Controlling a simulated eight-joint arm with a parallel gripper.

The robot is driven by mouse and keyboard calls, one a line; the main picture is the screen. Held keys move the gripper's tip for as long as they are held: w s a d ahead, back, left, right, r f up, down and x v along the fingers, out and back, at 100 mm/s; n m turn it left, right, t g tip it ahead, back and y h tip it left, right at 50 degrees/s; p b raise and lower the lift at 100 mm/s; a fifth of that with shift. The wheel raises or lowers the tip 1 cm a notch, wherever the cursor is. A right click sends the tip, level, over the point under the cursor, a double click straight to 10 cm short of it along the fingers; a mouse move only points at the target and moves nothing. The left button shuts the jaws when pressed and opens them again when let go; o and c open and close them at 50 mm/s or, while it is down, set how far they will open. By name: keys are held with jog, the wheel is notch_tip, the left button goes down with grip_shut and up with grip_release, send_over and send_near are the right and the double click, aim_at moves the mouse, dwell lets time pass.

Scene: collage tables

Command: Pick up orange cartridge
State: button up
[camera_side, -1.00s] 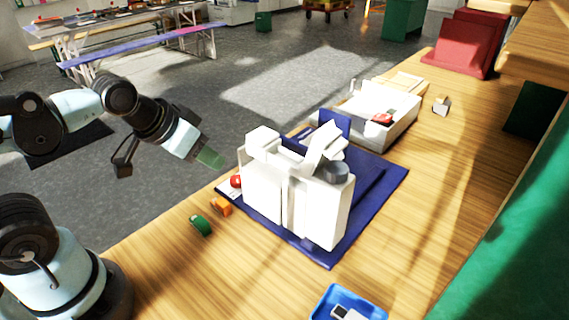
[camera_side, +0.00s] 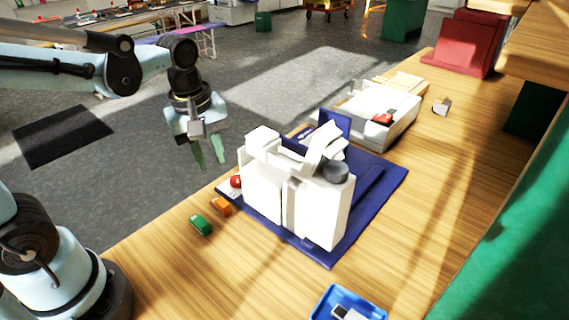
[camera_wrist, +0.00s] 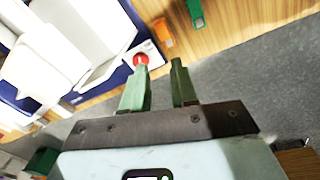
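The orange cartridge (camera_side: 221,206) lies on the wooden table beside the left edge of the blue mat. It also shows in the wrist view (camera_wrist: 162,36), near the top, above and beyond the fingertips. A green cartridge (camera_side: 201,225) lies on the table close to it, and it shows at the top of the wrist view (camera_wrist: 196,12). My gripper (camera_side: 208,166) hangs in the air above and to the left of the orange cartridge, fingers pointing down. In the wrist view its two green fingers (camera_wrist: 159,68) are apart with nothing between them.
A tall white machine (camera_side: 262,190) stands on the blue mat (camera_side: 385,185), close to the orange cartridge. A red round part (camera_side: 236,181) lies by the machine's left side. A blue tray (camera_side: 372,311) is at the front. The table front-right of the mat is mostly clear.

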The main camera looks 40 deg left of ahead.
aim_at(219, 199)
jog(key=shift+w+a+f+n+g, duration=0.15)
jog(key=shift+f+n, duration=0.4)
jog(key=shift+f, duration=1.55)
jog(key=shift+w+f+n+g, duration=0.1)
jog(key=shift+f+n+g, duration=0.3)
jog(key=shift+f, duration=1.7)
jog(key=shift+w+a+f+n+g, duration=0.1)
jog(key=shift+f+n, duration=0.55)
jog(key=shift+f, duration=1.45)
jog(key=shift+c, duration=0.2)
jog(key=c, duration=0.4)
